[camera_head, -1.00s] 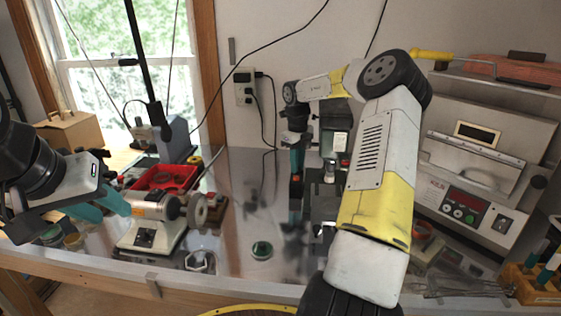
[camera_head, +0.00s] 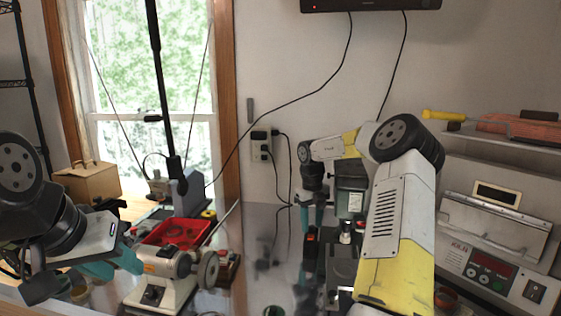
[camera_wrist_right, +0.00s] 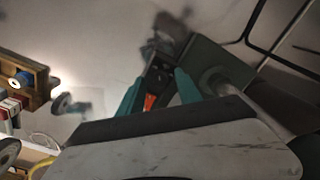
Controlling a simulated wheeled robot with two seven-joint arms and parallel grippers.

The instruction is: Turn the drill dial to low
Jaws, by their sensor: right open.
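A grey-green bench machine (camera_head: 350,180), which looks like the drill, stands at the back of the table. A small black box with an orange-red front (camera_head: 311,236) stands left of it. My right gripper (camera_head: 312,212) points down just above this box. In the right wrist view its teal fingers (camera_wrist_right: 158,95) are apart, with the black box and its orange part (camera_wrist_right: 150,102) seen between them; I cannot tell whether they touch. I cannot make out a dial marking. My left gripper (camera_head: 125,262) is beside the bench grinder at the left; its opening is unclear.
The bench grinder (camera_head: 160,278) and a red tray (camera_head: 180,233) are on the left of the table. A control unit with buttons (camera_head: 490,270) stands at the right. The shiny tabletop (camera_head: 262,240) is mostly clear between grinder and drill. A cable hangs from the wall outlet (camera_head: 261,146).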

